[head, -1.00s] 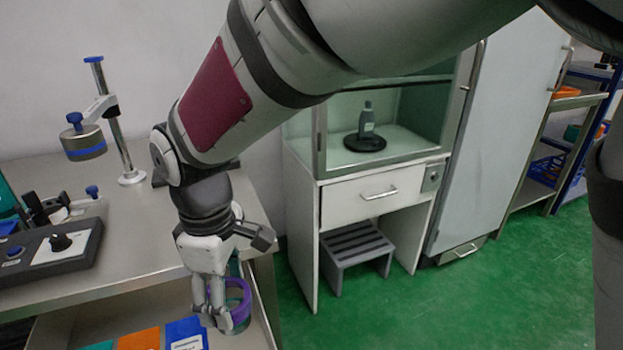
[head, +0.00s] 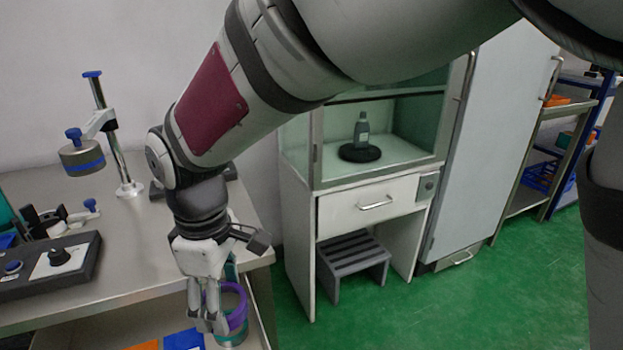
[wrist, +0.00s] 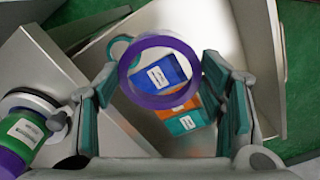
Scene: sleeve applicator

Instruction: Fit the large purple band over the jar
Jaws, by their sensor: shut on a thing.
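The purple band (head: 239,308) is an open ring held by my gripper (head: 207,322) above the open drawer at the workbench's right end. In the wrist view the band (wrist: 124,80) spans the space between the two teal-padded fingers (wrist: 159,82), and I see through it to the drawer. A labelled green jar (wrist: 24,131) stands at the left of the wrist view, apart from the band, with purple at its lower end. In the head view the jar is mostly hidden behind my gripper.
On the workbench (head: 130,235) are a post stand (head: 118,150) and a control box (head: 50,265). Green floor (head: 450,300) lies clear to the right.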

